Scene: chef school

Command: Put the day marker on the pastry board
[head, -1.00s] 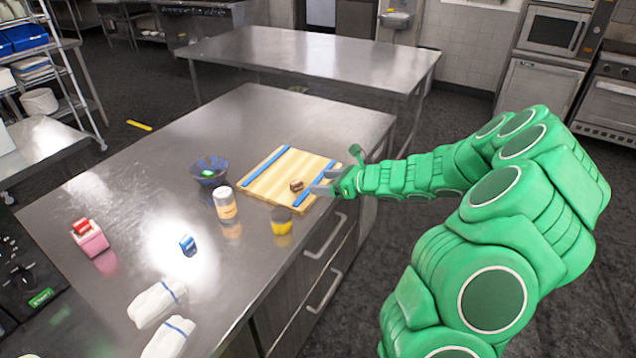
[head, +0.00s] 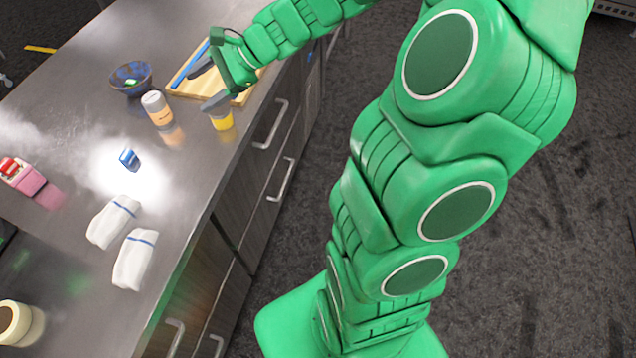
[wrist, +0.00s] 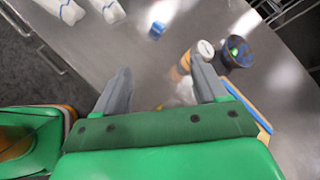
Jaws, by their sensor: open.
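The pastry board (head: 180,86) is pale wood with blue strips, at the table's right edge in the head view. My arm and gripper hide much of it. A small blue block-like item (head: 129,159) lies alone on the steel table, and also shows in the wrist view (wrist: 157,31). It may be the day marker, but I cannot read a label. My gripper (head: 207,84) is open and empty, over the near side of the board by the yellow cup. Its two fingers (wrist: 163,88) are apart in the wrist view.
A yellow cup (head: 222,121) and a white-capped jar (head: 157,110) stand near my gripper. A dark blue bowl (head: 131,79) holds a green item. Bare steel surrounds the blue item.

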